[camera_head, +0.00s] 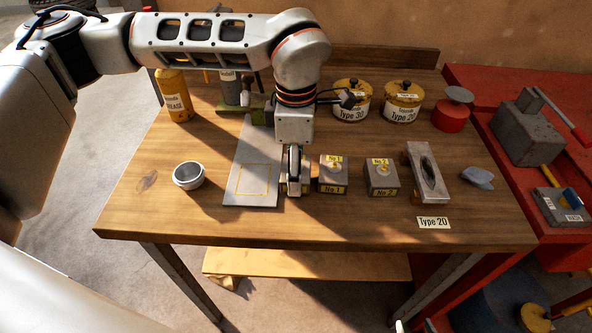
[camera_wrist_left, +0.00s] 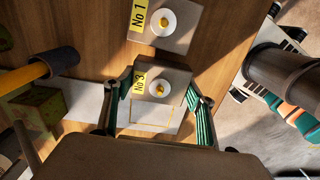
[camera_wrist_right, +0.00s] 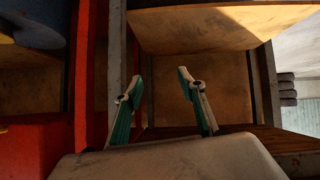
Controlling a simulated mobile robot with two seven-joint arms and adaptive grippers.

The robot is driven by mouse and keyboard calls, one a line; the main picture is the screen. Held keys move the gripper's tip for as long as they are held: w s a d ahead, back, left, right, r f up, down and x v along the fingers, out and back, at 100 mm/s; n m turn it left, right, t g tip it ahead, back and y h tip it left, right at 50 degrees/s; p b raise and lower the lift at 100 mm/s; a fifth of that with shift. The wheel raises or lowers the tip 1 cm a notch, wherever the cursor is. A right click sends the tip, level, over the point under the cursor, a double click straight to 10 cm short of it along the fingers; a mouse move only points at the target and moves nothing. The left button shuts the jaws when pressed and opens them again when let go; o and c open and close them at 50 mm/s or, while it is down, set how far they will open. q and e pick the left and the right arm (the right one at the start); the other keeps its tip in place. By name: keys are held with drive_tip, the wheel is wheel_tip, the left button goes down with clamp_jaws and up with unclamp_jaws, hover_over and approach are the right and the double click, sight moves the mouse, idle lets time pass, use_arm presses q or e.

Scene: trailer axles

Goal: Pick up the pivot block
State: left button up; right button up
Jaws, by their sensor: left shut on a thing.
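Three small grey blocks with brass-coloured knobs and yellow tags stand in a row on the bench: No 1 (camera_head: 333,178), No 2 (camera_head: 381,180) and No 3 (camera_wrist_left: 178,76). No tag reads "pivot block". My left gripper (camera_head: 293,185) points down at the row's left end, mostly hiding the No 3 block in the head view. In the left wrist view, its fingers (camera_wrist_left: 158,98) are shut on opposite sides of the No 3 block, beside the grey plate. My right gripper (camera_wrist_right: 160,84) is open and empty in the right wrist view.
A grey plate with a yellow outline (camera_head: 250,195) lies left of the blocks, with a metal cup (camera_head: 188,176) beyond. A slotted metal piece (camera_head: 428,175) lies right, near a Type 20 label (camera_head: 433,223). Two yellow-lidded tins (camera_head: 402,103) and a grease bottle (camera_head: 174,97) stand behind.

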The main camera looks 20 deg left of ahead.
use_arm(q)
wheel_tip(320, 180, up, 19)
drive_tip(key=p, duration=0.1)
